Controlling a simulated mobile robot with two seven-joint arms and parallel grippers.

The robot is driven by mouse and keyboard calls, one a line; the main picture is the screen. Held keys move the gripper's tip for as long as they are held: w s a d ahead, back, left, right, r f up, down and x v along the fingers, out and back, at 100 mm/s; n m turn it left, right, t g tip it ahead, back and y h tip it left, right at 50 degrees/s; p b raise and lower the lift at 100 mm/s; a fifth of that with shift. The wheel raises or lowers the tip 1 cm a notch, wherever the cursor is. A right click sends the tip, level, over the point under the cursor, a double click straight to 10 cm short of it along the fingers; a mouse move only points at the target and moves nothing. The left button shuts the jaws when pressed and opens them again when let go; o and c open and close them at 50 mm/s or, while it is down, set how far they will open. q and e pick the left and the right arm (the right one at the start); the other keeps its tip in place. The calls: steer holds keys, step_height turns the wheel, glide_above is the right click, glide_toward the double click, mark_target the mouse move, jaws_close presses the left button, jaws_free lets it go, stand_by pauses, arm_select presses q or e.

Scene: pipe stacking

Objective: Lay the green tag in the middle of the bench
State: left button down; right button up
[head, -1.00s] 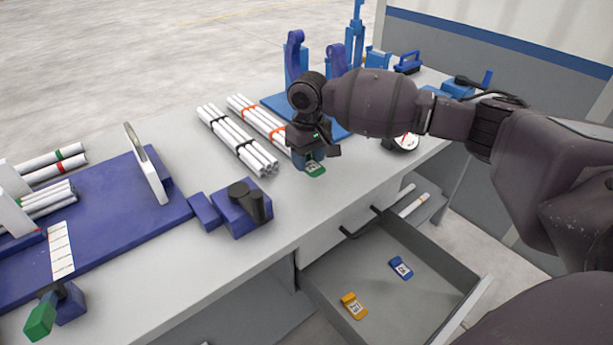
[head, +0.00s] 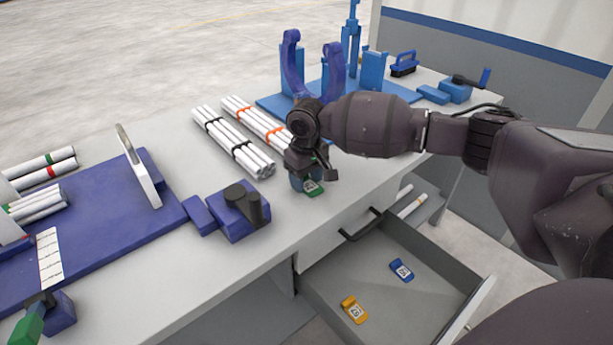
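My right gripper (head: 308,184) points down over the front part of the grey bench (head: 340,180), to the right of the pipe bundles. The fingers hide part of the tag. My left gripper is not in view.
Pipe bundles with black bands (head: 233,142) and orange bands (head: 256,122) lie behind the gripper. A blue clamp block (head: 232,216) stands left. Below, an open drawer (head: 395,307) holds an orange tag (head: 354,310) and a blue tag (head: 401,270).

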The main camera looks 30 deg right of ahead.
mark_target(306, 184)
steer(key=o, duration=0.3)
step_height(306, 184, up, 7)
steer(key=shift+r+p, duration=0.1)
steer(key=shift+p, duration=0.85)
step_height(306, 184, up, 5)
steer(key=shift+r+p, duration=0.1)
steer(key=shift+p, duration=0.5)
steer(key=shift+s, duration=0.1)
